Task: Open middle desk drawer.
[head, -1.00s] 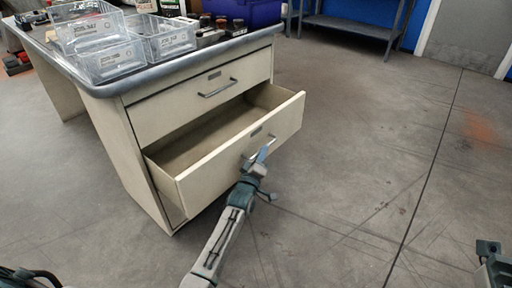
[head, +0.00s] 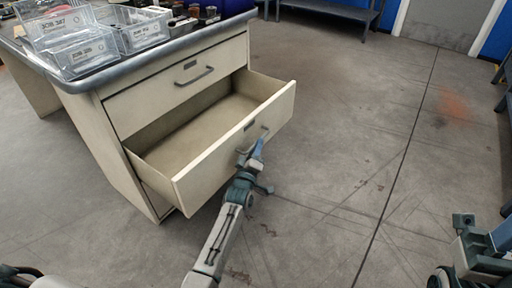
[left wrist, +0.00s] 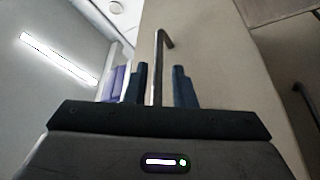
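The desk's middle drawer (head: 228,150) is pulled well out, and its empty interior shows. Its grey bar handle (head: 265,132) is on the front panel; the handle also shows in the left wrist view (left wrist: 157,75). My left gripper (head: 256,148) is at this handle. In the left wrist view its two dark fingers (left wrist: 162,85) stand apart on either side of the bar, with a gap showing beside it. The closed top drawer (head: 180,88) is above. The lower drawer is mostly hidden. Part of my right arm shows at the lower right; its finger state is unclear.
Clear labelled bins (head: 85,52) and small items stand on the desk top (head: 170,45). The concrete floor (head: 340,150) in front and to the right of the drawer is clear. A grey shelf or bench (head: 330,10) stands at the back.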

